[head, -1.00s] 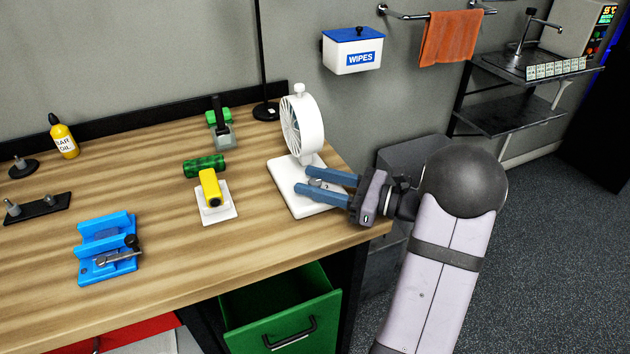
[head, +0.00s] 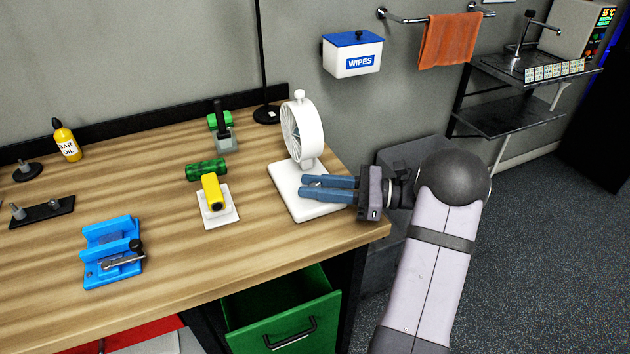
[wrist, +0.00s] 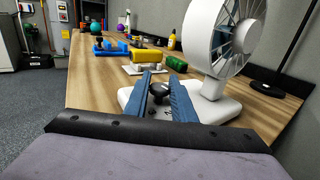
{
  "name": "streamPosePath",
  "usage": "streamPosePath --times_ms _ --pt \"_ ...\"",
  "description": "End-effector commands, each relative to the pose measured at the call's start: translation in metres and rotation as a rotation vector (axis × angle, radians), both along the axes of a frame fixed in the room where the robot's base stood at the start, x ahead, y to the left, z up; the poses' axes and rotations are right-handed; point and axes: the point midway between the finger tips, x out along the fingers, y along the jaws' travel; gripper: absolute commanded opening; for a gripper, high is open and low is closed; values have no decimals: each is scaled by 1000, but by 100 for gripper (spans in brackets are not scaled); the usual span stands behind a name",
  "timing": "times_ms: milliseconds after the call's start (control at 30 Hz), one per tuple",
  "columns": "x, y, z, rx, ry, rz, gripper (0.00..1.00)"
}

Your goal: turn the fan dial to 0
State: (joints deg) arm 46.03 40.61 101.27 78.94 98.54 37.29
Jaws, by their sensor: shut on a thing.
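A white desk fan (head: 302,130) stands upright near the right end of the wooden bench, on a white base (head: 285,180). Its dial (wrist: 158,92), a dark round knob on the base, shows between my fingers in the wrist view. My gripper (head: 303,188) reaches in from the right, low over the base, with its blue fingers shut on the dial. The fingers also show in the wrist view (wrist: 158,80). The fingers hide most of the dial in the head view, and I cannot read its setting.
A yellow cylinder on a white plate (head: 222,217), a green roller (head: 206,169) and a blue fixture (head: 112,262) lie left of the fan. A green drawer (head: 282,320) stands open below. The bench's front middle is clear.

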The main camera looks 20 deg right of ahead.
Motion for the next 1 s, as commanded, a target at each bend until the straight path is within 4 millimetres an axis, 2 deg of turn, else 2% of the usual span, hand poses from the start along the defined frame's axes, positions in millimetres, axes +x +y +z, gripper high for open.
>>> streamPosePath --times_ms 500,1000 --pt "0 0 2 1 1 342 1" --pt "0 0 0 1 1 436 1"
